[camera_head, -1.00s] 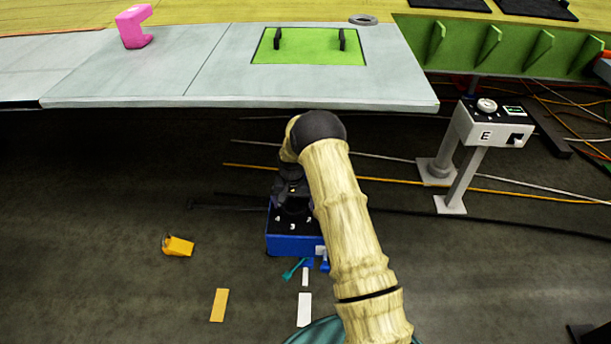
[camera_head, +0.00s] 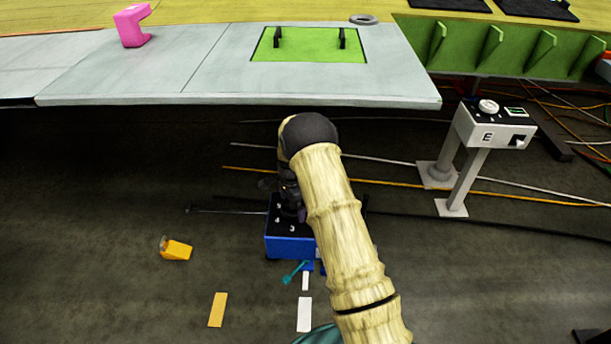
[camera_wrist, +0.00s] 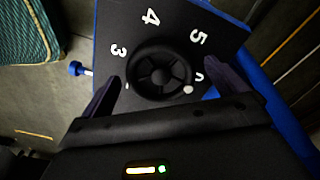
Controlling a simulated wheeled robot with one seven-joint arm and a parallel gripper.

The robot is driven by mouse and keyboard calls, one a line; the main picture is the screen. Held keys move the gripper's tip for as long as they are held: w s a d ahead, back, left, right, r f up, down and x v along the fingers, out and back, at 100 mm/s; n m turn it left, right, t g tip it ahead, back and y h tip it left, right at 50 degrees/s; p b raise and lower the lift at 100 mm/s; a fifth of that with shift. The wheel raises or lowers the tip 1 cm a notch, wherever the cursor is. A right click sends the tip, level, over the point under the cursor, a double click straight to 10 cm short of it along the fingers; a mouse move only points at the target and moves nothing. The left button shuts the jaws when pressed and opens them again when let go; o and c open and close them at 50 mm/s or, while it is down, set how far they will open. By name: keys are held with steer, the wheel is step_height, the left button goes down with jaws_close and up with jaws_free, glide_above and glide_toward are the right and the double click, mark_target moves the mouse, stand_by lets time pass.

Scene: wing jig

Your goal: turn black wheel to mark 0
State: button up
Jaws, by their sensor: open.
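The black wheel (camera_wrist: 160,75) sits on the black numbered top of a blue box (camera_head: 289,247). In the wrist view it is round and spoked, with marks 3, 4 and 5 around it. A white dot (camera_wrist: 188,89) lies at its lower right, beside a mark partly covered by the right finger, which I cannot read surely. My gripper (camera_wrist: 162,72) is open, with one finger on each side of the wheel. I cannot tell whether the fingers touch it. In the head view my arm and gripper hide the wheel.
A grey panel (camera_head: 120,82) with a green plate spans the back, above the box. A grey pedestal (camera_head: 493,130) marked E stands at right. A yellow object (camera_head: 176,249) lies on the floor at left. Cables cross the floor behind and right of the box.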

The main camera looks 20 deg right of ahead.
steer(key=m+b, duration=0.2)
steer(key=m, duration=0.2)
steer(key=shift+w+f, duration=0.1)
steer(key=shift+f, duration=0.05)
steer(key=m+b, duration=0.2)
steer(key=m, duration=0.2)
steer(key=shift+w+r+m+b, duration=0.1)
steer(key=shift+r+m+b, duration=0.2)
steer(key=shift+m, duration=0.2)
step_height(320, 180, up, 7)
steer(key=shift+r+p, duration=0.1)
steer(key=shift+p, duration=0.7)
steer(key=s+r+n+p, duration=0.5)
steer(key=s+r+n, duration=0.1)
steer(key=r, duration=0.3)
steer(key=s+r+n+t+p, duration=0.1)
steer(key=s+r+n+p, duration=0.3)
steer(key=s+r+n, duration=0.3)
step_height(320, 180, up, 3)
steer(key=shift+s+d+r+p, duration=0.1)
steer(key=shift+s+d+p, duration=0.2)
steer(key=shift+s, duration=0.55)
steer(key=shift+s, duration=0.1)
